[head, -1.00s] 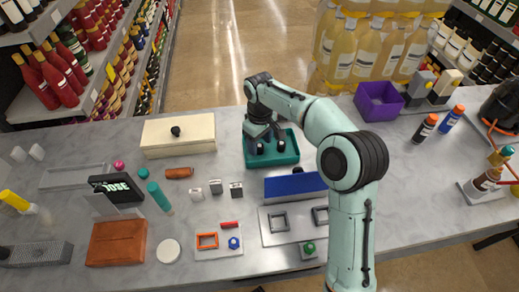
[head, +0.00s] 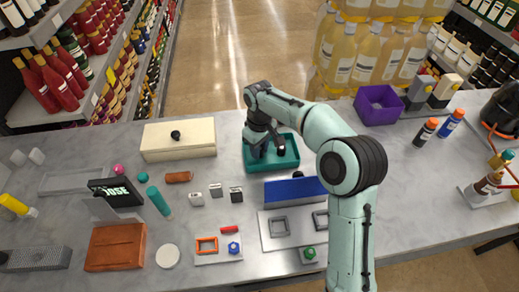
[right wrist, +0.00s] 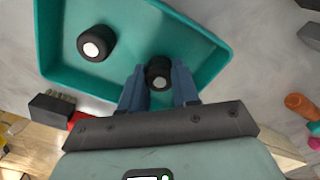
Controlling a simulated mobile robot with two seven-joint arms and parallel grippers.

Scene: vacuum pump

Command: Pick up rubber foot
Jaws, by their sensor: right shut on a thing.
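My right gripper (head: 261,151) reaches down into the teal tray (head: 291,165) in the head view. In the right wrist view its blue-grey fingers (right wrist: 159,84) are shut on a black rubber foot (right wrist: 158,66) with a pale round centre. The held foot is low, over or at the tray floor; I cannot tell whether it touches. A second rubber foot (right wrist: 96,42) lies free in the tray, apart from the fingers, and also shows as a dark shape in the head view (head: 281,148). My left gripper is not in view.
A cream box with a black knob (head: 178,141) stands left of the tray. A blue-topped block (head: 294,189) stands just in front of it. A purple bin (head: 378,108) is at the back right. Small grey blocks (head: 216,190) lie front left.

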